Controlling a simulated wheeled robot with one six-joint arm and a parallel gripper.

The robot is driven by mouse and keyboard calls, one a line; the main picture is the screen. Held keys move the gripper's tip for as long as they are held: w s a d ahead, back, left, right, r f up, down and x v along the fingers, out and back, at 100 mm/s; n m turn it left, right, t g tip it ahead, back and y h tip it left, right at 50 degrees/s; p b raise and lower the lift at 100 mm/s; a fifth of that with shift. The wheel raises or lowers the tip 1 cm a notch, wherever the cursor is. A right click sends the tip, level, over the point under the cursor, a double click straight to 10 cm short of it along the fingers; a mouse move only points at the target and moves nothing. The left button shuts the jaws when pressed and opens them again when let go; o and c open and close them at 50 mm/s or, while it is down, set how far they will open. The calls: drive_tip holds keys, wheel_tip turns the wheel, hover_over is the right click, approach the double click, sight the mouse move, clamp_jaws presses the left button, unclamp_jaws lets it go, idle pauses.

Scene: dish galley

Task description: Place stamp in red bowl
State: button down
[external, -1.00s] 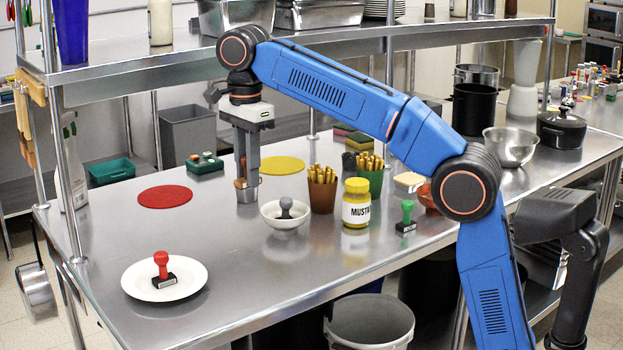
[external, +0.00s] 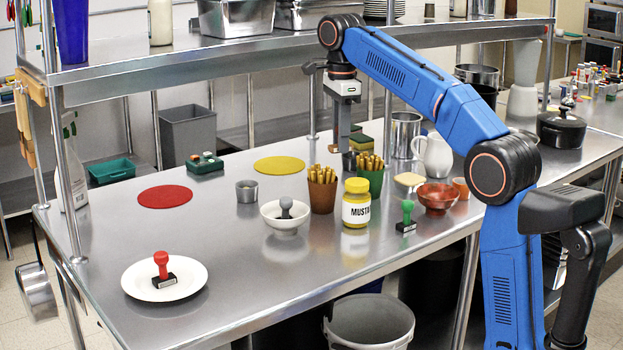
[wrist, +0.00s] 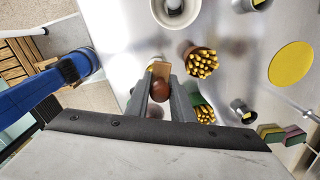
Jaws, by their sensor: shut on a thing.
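My gripper (external: 341,148) is raised above the back middle of the table, shut on a stamp. In the wrist view the stamp (wrist: 160,91) shows a round brown handle and a tan block between the fingers. The red bowl (external: 437,204) is reddish-brown and sits on the table at the right, lower than my gripper and to its right. I cannot make it out in the wrist view. Other stamps are a red one (external: 161,264) on a white plate, a grey one (external: 286,207) in a white bowl, and a green one (external: 407,214) standing on the table.
A brown cup of yellow sticks (external: 322,195), a mustard jar (external: 356,208) and a green cup of yellow sticks (external: 370,180) stand between my gripper and the front edge. A white pitcher (external: 436,157) and a metal canister (external: 406,135) stand behind the red bowl. A shelf (external: 270,52) runs above.

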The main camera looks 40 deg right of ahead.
drive_tip(key=s+d+m, duration=0.2)
drive_tip(key=s+d, duration=0.1)
drive_tip(key=d, duration=1)
drive_tip(key=m, duration=0.3)
hover_over(439, 186)
drive_tip(key=s+a, duration=0.3)
drive_tip(key=a, duration=0.1)
wheel_tip(439, 186, down, 4)
drive_tip(key=shift+s+f, duration=0.2)
drive_tip(key=shift+f, duration=5.9)
drive_tip(key=c, duration=1.5)
unclamp_jaws()
drive_tip(key=shift+o, duration=0.2)
